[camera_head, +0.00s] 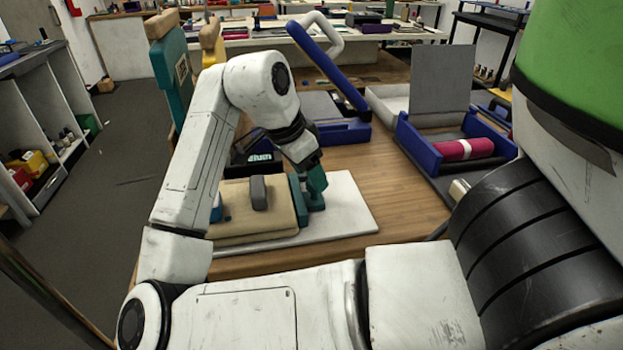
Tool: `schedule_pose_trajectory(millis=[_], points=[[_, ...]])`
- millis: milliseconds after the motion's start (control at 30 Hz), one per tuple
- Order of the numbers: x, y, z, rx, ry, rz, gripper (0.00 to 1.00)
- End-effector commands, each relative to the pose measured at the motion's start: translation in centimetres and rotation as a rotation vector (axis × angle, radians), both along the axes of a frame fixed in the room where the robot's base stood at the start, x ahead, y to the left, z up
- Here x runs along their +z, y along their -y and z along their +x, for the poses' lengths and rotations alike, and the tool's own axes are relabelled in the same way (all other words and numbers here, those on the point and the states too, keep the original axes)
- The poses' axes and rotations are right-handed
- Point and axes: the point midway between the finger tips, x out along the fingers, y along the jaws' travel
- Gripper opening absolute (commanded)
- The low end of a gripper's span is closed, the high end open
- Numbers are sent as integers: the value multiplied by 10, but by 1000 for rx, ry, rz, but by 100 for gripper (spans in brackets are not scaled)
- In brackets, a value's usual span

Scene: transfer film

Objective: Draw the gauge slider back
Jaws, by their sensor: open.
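A wooden block (235,213) lies on a white board (345,205) on the wooden table. An upright dark grey piece (258,193) stands on the block; it looks like the gauge slider, but I cannot tell for sure. A teal upright part (298,203) stands at the block's right end. My gripper (315,190) points down just right of the block, close to this teal part. Its fingers look teal too, so where they end is hard to see. Contact cannot be made out.
Behind my gripper is a blue frame with a raised bar (328,65). To the right, a blue open box (432,152) holds a magenta roll (462,150). Tall teal and wooden posts (172,75) stand at the back left. The table (385,180) is bare between board and box.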

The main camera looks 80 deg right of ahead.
Motion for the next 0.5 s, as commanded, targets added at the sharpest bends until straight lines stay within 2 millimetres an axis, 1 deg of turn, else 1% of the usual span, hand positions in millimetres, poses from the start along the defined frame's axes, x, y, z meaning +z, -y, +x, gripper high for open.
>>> schedule_pose_trajectory(millis=[33,100,200,500], points=[[-7,2,-2,1,-1,0,62],[-13,4,-4,1,-2,0,62],[-19,5,-5,2,-1,1,62],[-22,7,-6,2,0,0,62]])
